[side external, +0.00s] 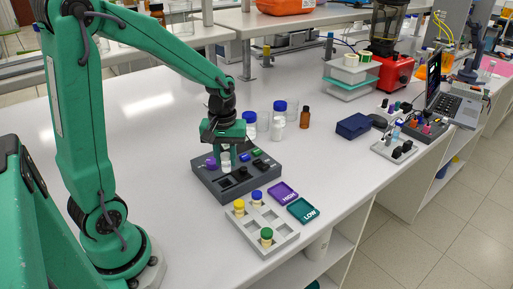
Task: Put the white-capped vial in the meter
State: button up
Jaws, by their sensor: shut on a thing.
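My green gripper (225,146) points down over the dark grey meter (205,184) and is shut on a small pale vial (226,163). The vial looks upright. The jaws hide its top, so its cap colour cannot be seen clearly. Its lower end is at or just above the meter's top face; I cannot tell whether it is inside an opening. The meter's top also bears a purple part (210,162), a small green part (257,153) and dark parts.
A grey rack (262,238) with yellow-, blue- and green-capped vials stands in front of the meter. Purple HIGH (283,194) and teal LOW (303,210) trays lie beside it. Blue-capped bottles (278,122) and a brown bottle (305,117) stand behind.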

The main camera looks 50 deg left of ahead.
aim_at(224, 172)
jog(key=shift+s+a, duration=0.15)
jog(key=shift+a, duration=0.4)
jog(key=shift+f, duration=0.15)
jog(key=shift+f, duration=1.8)
jog(key=shift+f, duration=1.3)
dwell(2.3)
dwell(0.3)
jog(key=o, duration=1)
jog(key=shift+o, duration=0.9)
jog(key=shift+r, duration=0.15)
